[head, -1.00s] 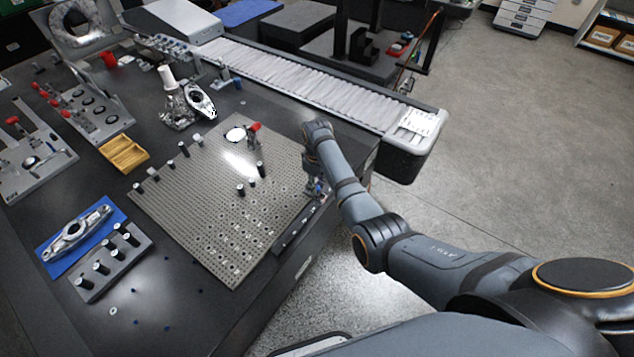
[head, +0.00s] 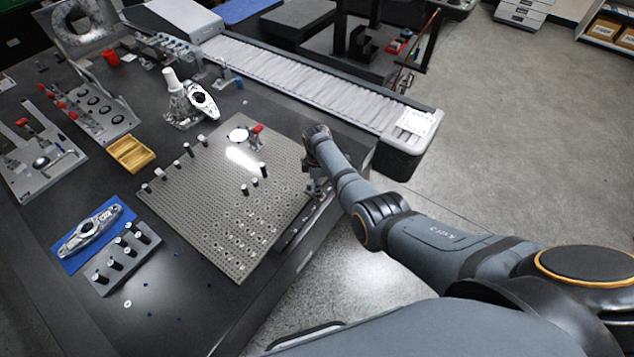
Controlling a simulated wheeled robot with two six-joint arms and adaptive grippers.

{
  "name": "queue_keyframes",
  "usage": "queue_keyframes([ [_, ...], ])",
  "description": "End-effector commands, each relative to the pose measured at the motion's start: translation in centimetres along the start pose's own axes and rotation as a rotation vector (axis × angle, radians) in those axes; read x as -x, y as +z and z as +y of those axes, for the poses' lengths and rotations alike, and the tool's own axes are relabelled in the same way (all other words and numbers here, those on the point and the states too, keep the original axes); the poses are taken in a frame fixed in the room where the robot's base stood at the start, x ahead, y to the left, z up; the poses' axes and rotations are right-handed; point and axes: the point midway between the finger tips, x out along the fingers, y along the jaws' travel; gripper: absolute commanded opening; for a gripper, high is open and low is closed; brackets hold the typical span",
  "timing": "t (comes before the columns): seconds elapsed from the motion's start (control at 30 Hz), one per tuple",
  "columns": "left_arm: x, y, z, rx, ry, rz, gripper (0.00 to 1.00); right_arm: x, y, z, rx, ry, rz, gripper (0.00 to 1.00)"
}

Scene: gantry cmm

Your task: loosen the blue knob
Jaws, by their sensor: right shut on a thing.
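My right arm comes in from the right, and its gripper (head: 316,189) points down at the right edge of the grey perforated plate (head: 205,225). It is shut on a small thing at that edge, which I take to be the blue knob. The fingers and wrist hide nearly all of the knob, so its turn cannot be seen. My left gripper is not in view.
Black posts and a red-handled clamp (head: 257,129) stand on the plate. A metal part lies on a blue mat (head: 70,262) at left, beside a grey block with black pegs. A yellow tray (head: 131,154) and a conveyor (head: 290,82) lie beyond. Open floor is at right.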

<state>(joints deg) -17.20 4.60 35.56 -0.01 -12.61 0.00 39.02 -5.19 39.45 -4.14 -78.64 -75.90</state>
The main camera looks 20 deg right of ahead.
Motion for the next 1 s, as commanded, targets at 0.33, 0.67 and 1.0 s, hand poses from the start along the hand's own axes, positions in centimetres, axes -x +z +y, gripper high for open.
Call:
queue_keyframes([
  [0.33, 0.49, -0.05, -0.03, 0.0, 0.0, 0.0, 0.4, 0.15, -0.08, 0.11, 0.123, 0.003, 0.002, 0.0],
  [0.67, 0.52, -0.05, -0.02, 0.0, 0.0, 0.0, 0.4, 0.13, -0.1, 0.14, 0.144, 0.004, 0.002, 0.0],
  [1.0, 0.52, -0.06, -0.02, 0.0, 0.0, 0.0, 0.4, 0.11, -0.09, 0.12, 0.143, 0.003, 0.002, 0.43],
])
